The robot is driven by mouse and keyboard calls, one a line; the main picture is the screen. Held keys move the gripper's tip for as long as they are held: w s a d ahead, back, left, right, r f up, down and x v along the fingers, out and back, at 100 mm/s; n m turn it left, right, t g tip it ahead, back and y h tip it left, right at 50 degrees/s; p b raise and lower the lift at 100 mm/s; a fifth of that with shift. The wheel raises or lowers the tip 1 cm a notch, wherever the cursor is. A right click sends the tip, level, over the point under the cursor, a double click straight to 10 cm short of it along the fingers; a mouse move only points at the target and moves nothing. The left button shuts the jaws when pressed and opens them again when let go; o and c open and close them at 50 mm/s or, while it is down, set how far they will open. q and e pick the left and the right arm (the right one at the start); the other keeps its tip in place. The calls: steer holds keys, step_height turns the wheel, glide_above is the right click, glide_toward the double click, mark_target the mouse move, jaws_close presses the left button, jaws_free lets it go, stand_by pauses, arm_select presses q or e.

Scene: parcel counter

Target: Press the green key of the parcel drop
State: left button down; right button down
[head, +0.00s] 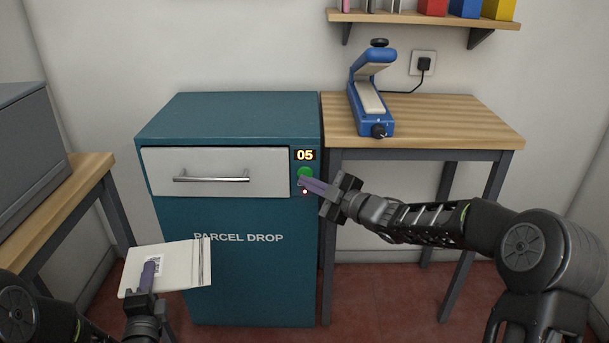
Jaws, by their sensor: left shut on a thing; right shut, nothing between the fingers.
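The teal parcel drop (175,230) stands in the middle, with a closed white drawer flap (215,162) and a metal handle. On its right panel a display (305,155) reads "05". A small reddish light (305,191) shows below. My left gripper (149,268) is shut on a white parcel envelope (185,262) with a label, held in front of the drop.
A wooden table (450,125) on the right carries a blue sealing device (373,95) plugged into a wall socket (424,64). A wall shelf (420,18) holds coloured boxes. A grey box (30,140) stands on a wooden table at the left.

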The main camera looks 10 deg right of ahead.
arm_select(q)
steer(key=shift+r, duration=0.1)
arm_select(e)
steer(key=shift+w, duration=0.1)
arm_select(q)
steer(key=shift+r, duration=0.15)
arm_select(e)
steer(key=shift+w+d, duration=0.15)
steer(key=shift+w, duration=0.2)
stand_by(0.6)
arm_select(q)
steer(key=shift+f, duration=0.25)
arm_select(e)
steer(key=shift+s, duration=0.45)
arm_select(q)
steer(key=shift+f, duration=0.1)
arm_select(e)
steer(key=shift+s, duration=0.1)
arm_select(q)
steer(key=shift+f+b, duration=0.3)
steer(key=shift+b, duration=0.1)
steer(key=shift+f+b, duration=0.75)
arm_select(e)
steer(key=s, duration=0.2)
steer(key=s+a, duration=0.1)
steer(key=s, duration=0.2)
steer(key=shift+s+a, duration=0.3)
steer(key=shift+a, duration=0.1)
